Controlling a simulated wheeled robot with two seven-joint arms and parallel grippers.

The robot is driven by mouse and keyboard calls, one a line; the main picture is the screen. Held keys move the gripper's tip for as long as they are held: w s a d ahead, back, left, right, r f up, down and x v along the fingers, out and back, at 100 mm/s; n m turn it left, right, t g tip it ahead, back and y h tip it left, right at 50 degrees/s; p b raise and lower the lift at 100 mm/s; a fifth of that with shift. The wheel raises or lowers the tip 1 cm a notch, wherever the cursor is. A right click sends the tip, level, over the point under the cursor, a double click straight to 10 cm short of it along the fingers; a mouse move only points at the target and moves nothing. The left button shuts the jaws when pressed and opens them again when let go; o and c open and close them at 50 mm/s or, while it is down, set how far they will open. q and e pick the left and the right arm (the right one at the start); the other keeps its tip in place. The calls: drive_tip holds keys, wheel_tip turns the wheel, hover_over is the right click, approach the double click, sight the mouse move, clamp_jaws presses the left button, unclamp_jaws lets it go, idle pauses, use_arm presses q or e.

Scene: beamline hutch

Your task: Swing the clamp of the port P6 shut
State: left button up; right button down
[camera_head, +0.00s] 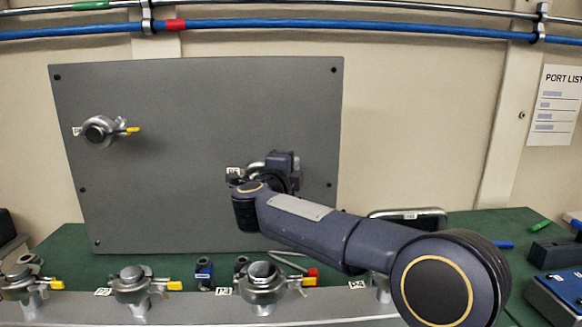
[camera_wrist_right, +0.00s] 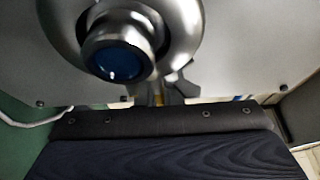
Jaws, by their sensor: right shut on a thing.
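Port P6 (camera_head: 254,167) is on the right part of the grey upright panel, beside a small label that is hard to read. My right gripper (camera_head: 278,172) is at this port and hides most of it and of its clamp. In the right wrist view the port shows as a silver round fitting with a blue inside (camera_wrist_right: 118,60). The clamp (camera_wrist_right: 186,25) curves around it as a silver band. Below it, my right gripper (camera_wrist_right: 162,95) is shut on the clamp's yellow-tipped part, mostly hidden between the dark jaws. My left gripper is not in view.
The grey panel (camera_head: 190,200) carries another clamped port (camera_head: 98,131) at upper left. A row of clamped ports (camera_head: 131,285) stands on a rail along the front. Small tools and dark boxes (camera_head: 556,254) lie on the green bench at right. Blue pipes run above.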

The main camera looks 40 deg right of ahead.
drive_tip(key=shift+f, duration=0.6)
drive_tip(key=c, duration=1.6)
unclamp_jaws()
drive_tip(key=shift+r, duration=0.15)
drive_tip(key=v, duration=0.8)
